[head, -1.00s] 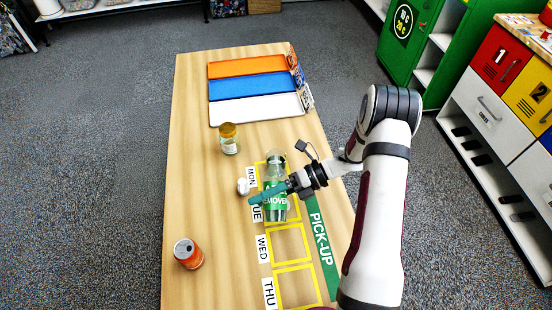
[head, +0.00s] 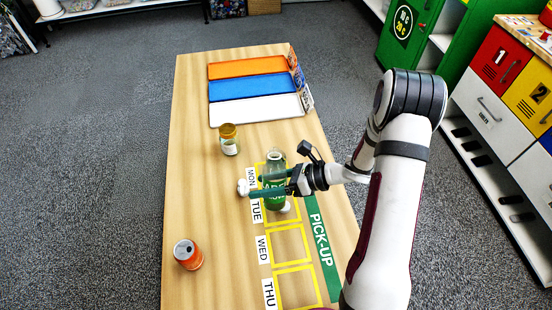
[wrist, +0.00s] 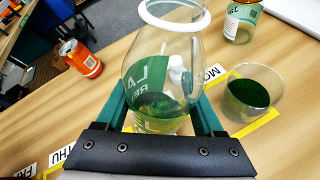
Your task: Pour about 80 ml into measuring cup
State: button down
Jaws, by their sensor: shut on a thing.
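My gripper (head: 262,185) is shut around a clear bottle (head: 275,196) with a green label, near the MON and TUE squares. In the wrist view the gripper (wrist: 162,105) has one finger on each side of the bottle (wrist: 160,65). The bottle has a white ring at its mouth and green liquid low inside. A clear round cup (wrist: 250,95), likely the measuring cup, stands right of the bottle in the wrist view, apart from it, with dark green liquid in it. Its graduations cannot be read. In the head view I cannot tell the cup from the bottle.
An orange can (head: 188,254) stands at the near left of the table. A small white object (head: 243,187) is left of the fingertips. Orange, blue and white trays (head: 255,110) lie at the far end.

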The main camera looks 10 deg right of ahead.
jog(key=n+t, duration=0.1)
jog(key=n+t+b, duration=0.1)
jog(key=shift+w+n+t, duration=0.3)
jog(key=shift+w, duration=0.05)
dwell(2.7)
